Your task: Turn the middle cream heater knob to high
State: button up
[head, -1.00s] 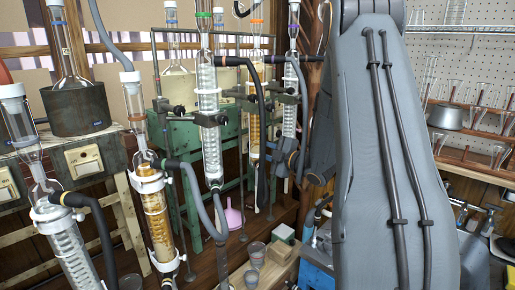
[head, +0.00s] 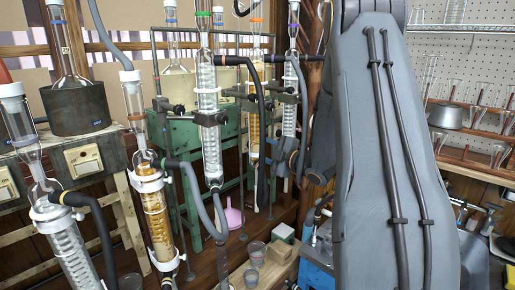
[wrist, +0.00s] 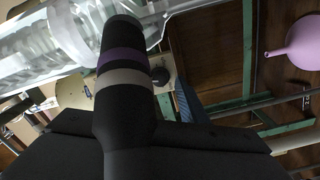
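Cream control panels with dark fittings show at the left in the head view: one (head: 84,161) under a dark heating mantle (head: 78,110), another (head: 5,184) at the left edge. My gripper (head: 287,155) seems to be at the right-hand condenser (head: 289,118), mostly behind my arm. A black hose (wrist: 125,90) with purple and pale bands crosses close in front.
Glass condensers (head: 208,95), hoses and clamps crowd the front of the green stand (head: 195,150). A pink funnel (head: 234,216) stands below; it also shows in the wrist view (wrist: 296,44).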

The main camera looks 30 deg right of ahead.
jog(key=b+v, duration=0.2)
jog(key=v, duration=0.5)
jog(key=shift+s, duration=0.3)
jog(key=shift+d, duration=0.1)
